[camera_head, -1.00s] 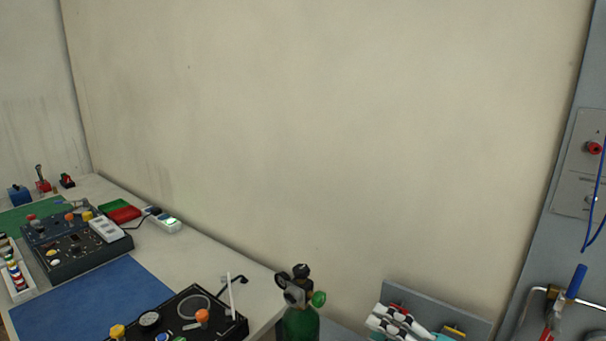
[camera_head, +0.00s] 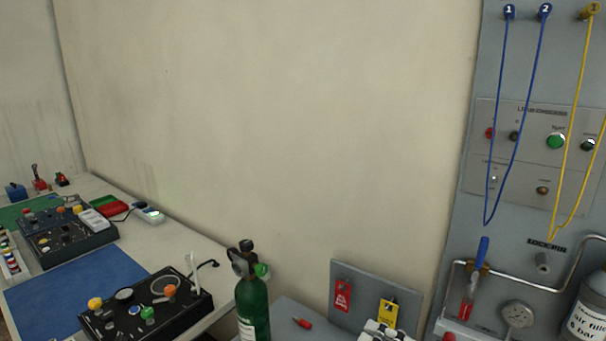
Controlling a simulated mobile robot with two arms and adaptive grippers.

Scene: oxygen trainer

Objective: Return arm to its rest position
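A white and black part, apparently of one of my arms (camera_head: 382,332), just shows at the bottom edge, in front of the grey tag board. I cannot tell which arm it belongs to. No gripper fingers show in the view, and I cannot see anything being held.
A green oxygen cylinder (camera_head: 252,302) stands right of the workbench (camera_head: 185,238), which bears control boxes and a blue mat (camera_head: 75,292). A grey board (camera_head: 345,277) carries red and yellow tags. A small red item (camera_head: 302,323) lies nearby. A grey panel (camera_head: 468,218) with blue and yellow cords fills the right.

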